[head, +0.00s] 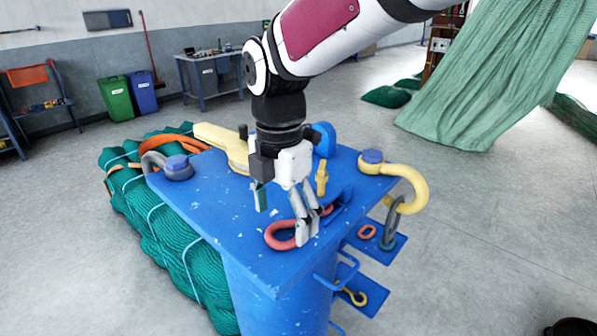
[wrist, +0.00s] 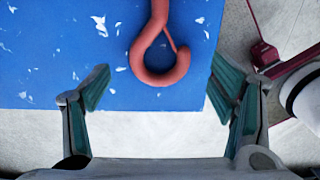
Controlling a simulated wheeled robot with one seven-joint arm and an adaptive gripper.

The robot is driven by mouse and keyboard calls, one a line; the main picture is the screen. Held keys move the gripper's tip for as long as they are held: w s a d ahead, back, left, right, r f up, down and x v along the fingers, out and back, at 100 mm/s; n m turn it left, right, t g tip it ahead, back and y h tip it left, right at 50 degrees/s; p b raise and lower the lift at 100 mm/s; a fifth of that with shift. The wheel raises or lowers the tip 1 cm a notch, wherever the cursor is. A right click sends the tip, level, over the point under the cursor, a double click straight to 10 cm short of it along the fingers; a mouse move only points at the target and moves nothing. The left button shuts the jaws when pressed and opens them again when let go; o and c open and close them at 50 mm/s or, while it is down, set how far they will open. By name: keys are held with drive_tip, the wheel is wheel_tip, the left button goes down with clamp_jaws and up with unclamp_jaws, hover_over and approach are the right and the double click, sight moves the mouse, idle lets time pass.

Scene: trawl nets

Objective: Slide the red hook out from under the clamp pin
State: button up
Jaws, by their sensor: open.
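The red hook (head: 276,244) lies on the blue table top near its front edge. In the wrist view the hook (wrist: 152,35) has its shank running up out of the picture and its bowl towards me, with a thin latch across the mouth. In the head view its far end runs behind my finger towards a blue clamp (head: 341,203); a yellow pin (head: 321,178) stands upright close by. I cannot tell how the hook's end sits under the pin.
The blue table (head: 215,210) also carries a yellow hook (head: 408,180) at the right corner, a grey shackle (head: 178,168) at the left and a yellow lever (head: 220,143) at the back. Green netting (head: 165,230) lies along its left side. The front left of the top is bare.

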drive_tip(key=shift+f, duration=1.3)
drive_tip(key=c, duration=1.7)
drive_tip(key=shift+a, duration=0.1)
